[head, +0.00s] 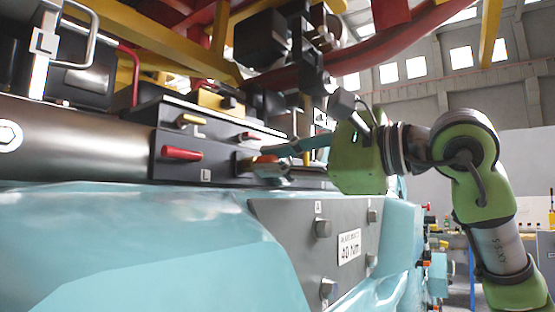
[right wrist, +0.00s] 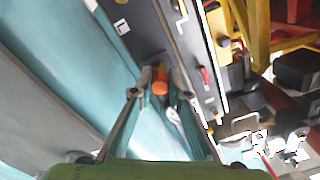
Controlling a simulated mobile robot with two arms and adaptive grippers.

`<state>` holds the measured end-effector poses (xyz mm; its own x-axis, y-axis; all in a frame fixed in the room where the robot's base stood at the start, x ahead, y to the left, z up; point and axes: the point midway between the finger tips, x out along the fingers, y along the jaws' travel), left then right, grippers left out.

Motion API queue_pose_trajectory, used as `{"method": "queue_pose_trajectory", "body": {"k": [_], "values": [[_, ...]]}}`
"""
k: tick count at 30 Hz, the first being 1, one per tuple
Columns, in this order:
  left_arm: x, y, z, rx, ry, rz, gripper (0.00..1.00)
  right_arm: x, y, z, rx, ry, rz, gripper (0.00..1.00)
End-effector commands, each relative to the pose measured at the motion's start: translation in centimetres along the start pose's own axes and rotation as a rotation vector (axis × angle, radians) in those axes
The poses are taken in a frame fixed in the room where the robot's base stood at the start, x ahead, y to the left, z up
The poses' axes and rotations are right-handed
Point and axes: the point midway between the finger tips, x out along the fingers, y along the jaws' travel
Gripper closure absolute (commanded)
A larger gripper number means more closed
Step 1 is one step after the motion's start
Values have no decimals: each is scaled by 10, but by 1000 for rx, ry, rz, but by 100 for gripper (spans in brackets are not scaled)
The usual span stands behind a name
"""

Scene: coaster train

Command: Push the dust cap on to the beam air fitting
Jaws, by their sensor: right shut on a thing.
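My right gripper (head: 258,164) reaches in from the right to the dark block on the side of the beam. It is shut on an orange-red cap, the dust cap (head: 265,159). In the right wrist view the same orange cap (right wrist: 159,82) sits between the two fingertips (right wrist: 159,94). The beam air fitting cannot be made out clearly; the fingers and cap cover the spot in front of the block, and I cannot tell whether cap and fitting touch. My left gripper is not in view.
A red peg (head: 181,153) and a yellow peg (head: 188,120) stick out of the dark blocks left of the gripper. A teal body (head: 130,240) with a grey plate (head: 285,225) lies below. Red and yellow frame parts (head: 170,45) hang above.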

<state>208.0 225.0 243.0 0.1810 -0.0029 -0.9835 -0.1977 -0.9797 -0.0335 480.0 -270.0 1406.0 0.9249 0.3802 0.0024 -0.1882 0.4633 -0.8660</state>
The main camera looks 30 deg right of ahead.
Motion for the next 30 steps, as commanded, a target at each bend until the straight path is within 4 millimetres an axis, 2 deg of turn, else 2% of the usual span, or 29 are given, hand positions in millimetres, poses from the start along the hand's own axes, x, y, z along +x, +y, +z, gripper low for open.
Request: {"method": "queue_pose_trajectory", "body": {"k": [2, 23, 24, 25, 30], "values": [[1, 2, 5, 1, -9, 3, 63, 2, 0, 0, 0, 0, 1, 95], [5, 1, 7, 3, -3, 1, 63, 10, 1, 0, 0, 0, 2, 95], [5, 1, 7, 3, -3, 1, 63, 10, 1, 0, 0, 0, 2, 74], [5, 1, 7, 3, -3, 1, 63, 10, 1, 0, 0, 0, 2, 66], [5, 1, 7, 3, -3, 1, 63, 10, 1, 0, 0, 0, 2, 65]]}}
